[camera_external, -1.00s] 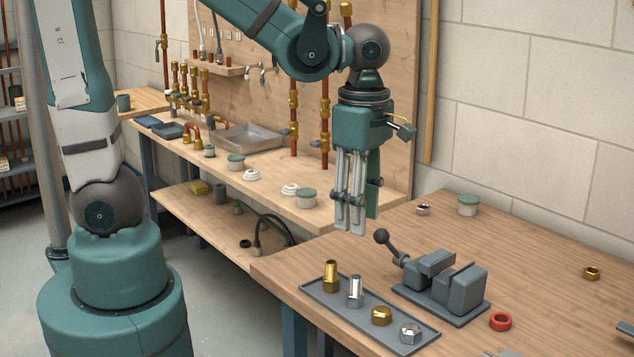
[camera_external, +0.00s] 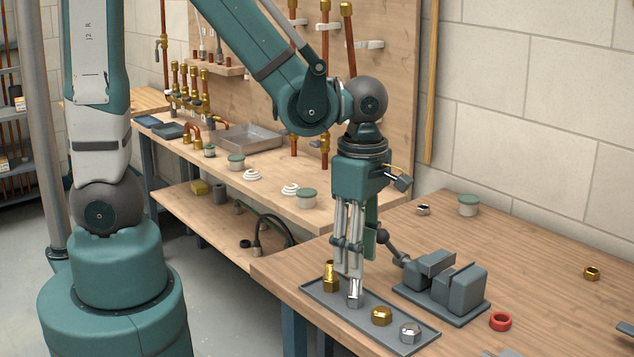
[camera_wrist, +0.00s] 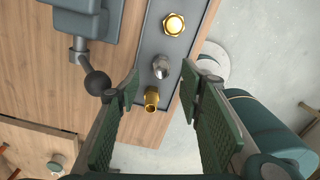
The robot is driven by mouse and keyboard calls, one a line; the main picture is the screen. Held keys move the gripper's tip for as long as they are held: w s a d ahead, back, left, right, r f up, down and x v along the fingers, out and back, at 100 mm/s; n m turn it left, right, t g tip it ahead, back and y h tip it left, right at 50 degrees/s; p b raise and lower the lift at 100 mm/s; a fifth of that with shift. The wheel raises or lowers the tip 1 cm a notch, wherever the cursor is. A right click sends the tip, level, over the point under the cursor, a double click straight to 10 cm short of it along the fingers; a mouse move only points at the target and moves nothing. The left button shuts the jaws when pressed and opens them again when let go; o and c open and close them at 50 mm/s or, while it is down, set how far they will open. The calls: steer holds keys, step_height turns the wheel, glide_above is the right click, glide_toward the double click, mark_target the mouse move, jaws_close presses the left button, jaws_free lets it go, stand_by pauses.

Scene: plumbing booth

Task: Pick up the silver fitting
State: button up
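The silver fitting (camera_external: 354,300) stands upright in the grey tray (camera_external: 318,303), with its upper part hidden behind my fingers in the external view. In the wrist view the silver fitting (camera_wrist: 161,65) lies between and slightly beyond my fingertips. My gripper (camera_external: 350,275) points down just above it, its fingers apart. The wrist view shows my gripper (camera_wrist: 160,78) open, with a clear gap between the green pads and nothing held. I cannot tell whether the fingers touch the fitting.
A tall brass fitting (camera_external: 330,279) stands close beside the silver one. A brass nut (camera_external: 381,316) and a silver nut (camera_external: 410,333) share the tray. A grey vise (camera_external: 446,285) with a ball-ended handle (camera_external: 389,240) is close to the right.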

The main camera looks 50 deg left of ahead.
mark_target(356, 293)
steer(key=shift+f, duration=1.25)
steer(key=shift+f+b, duration=0.1)
steer(key=shift+b, duration=0.2)
steer(key=shift+s+f+b, duration=0.15)
steer(key=shift+f+b, duration=0.4)
steer(key=shift+f, duration=1.95)
steer(key=c, duration=1)
